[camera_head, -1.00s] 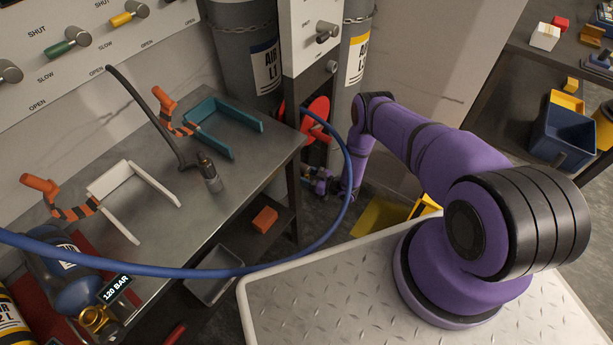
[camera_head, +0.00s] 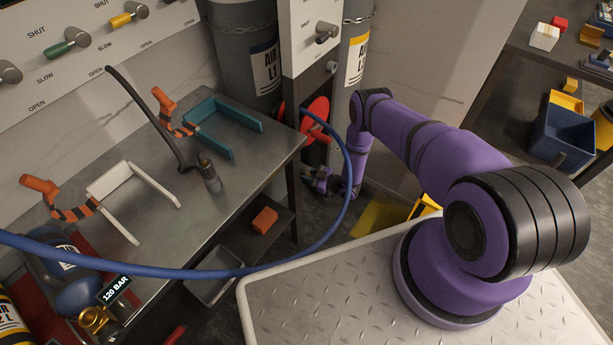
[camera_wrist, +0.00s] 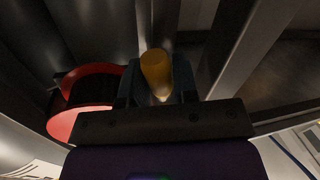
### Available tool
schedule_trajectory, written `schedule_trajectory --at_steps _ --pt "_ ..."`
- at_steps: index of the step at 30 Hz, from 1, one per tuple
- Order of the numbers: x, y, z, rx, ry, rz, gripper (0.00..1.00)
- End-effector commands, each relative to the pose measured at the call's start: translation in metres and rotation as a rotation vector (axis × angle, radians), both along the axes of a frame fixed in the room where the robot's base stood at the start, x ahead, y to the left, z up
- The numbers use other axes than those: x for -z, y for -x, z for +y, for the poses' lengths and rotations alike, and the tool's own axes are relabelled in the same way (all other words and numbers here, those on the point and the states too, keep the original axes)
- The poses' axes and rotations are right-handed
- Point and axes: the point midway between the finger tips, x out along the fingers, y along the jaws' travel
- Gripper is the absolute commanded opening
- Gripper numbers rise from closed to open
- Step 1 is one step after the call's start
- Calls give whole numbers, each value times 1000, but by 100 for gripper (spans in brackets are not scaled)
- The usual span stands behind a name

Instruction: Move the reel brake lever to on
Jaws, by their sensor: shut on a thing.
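The red hose reel (camera_head: 317,118) is beside the bench's right end in the head view, with the blue hose running from it. In the wrist view the red reel (camera_wrist: 88,97) shows at the left. My gripper (camera_wrist: 157,88) is shut on a yellow-orange handle (camera_wrist: 157,70), which stands between its two dark fingers and appears to be the reel brake lever. In the head view my gripper (camera_head: 320,181) is low, just below the reel, small and dark. The lever's pivot and any on/off marking are hidden.
The blue hose (camera_head: 345,190) arcs between the bench and my arm. The steel bench (camera_head: 235,190) with white and teal brackets is at the left. Grey cylinders (camera_head: 243,60) stand behind the reel. A yellow object (camera_head: 425,206) is on the floor side near my base.

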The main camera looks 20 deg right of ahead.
Motion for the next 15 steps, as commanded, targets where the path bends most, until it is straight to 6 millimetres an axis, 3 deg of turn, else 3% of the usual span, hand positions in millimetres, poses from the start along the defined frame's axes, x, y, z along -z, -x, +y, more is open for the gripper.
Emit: schedule_trajectory --at_steps 15 --pt "-8 -10 -14 0 361 -261 0"
